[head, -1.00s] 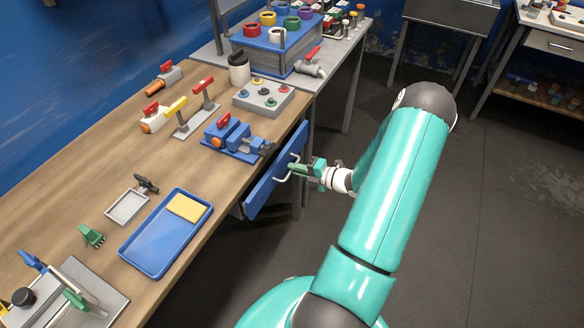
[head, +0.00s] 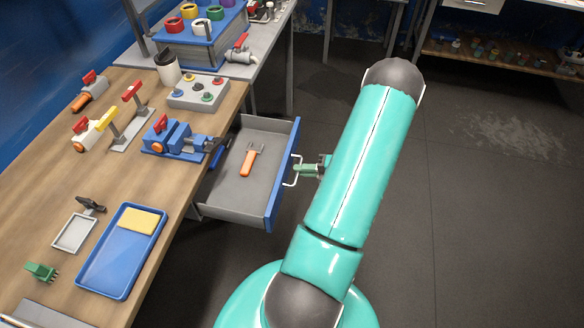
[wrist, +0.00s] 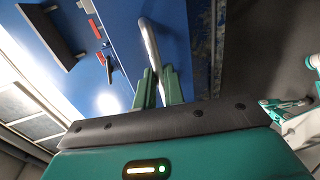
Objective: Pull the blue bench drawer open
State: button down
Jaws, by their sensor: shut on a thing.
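The blue bench drawer (head: 284,178) stands well out from the wooden workbench in the head view, its grey inside showing. Its metal bar handle (head: 291,182) is on the blue front. My gripper (head: 300,170) is at the handle, its green fingers closed on the bar. In the wrist view the fingers (wrist: 157,88) close around the lower end of the handle (wrist: 149,42), against the blue front (wrist: 120,30). The exact contact between the fingertips is partly hidden.
An orange-handled tool (head: 250,160) lies in the drawer, with a dark item (head: 218,152) near its back. A blue vise (head: 178,138) and a blue tray (head: 90,270) with a yellow sponge (head: 138,221) sit on the workbench (head: 50,185). The dark floor (head: 470,220) at right is clear.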

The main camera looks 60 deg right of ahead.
jog(key=shift+s+d, duration=0.1)
jog(key=shift+s, duration=0.1)
jog(key=c, duration=1.5)
grip_release()
jog(key=v, duration=1.3)
jog(key=shift+s, duration=0.4)
jog(key=shift+r, duration=0.1)
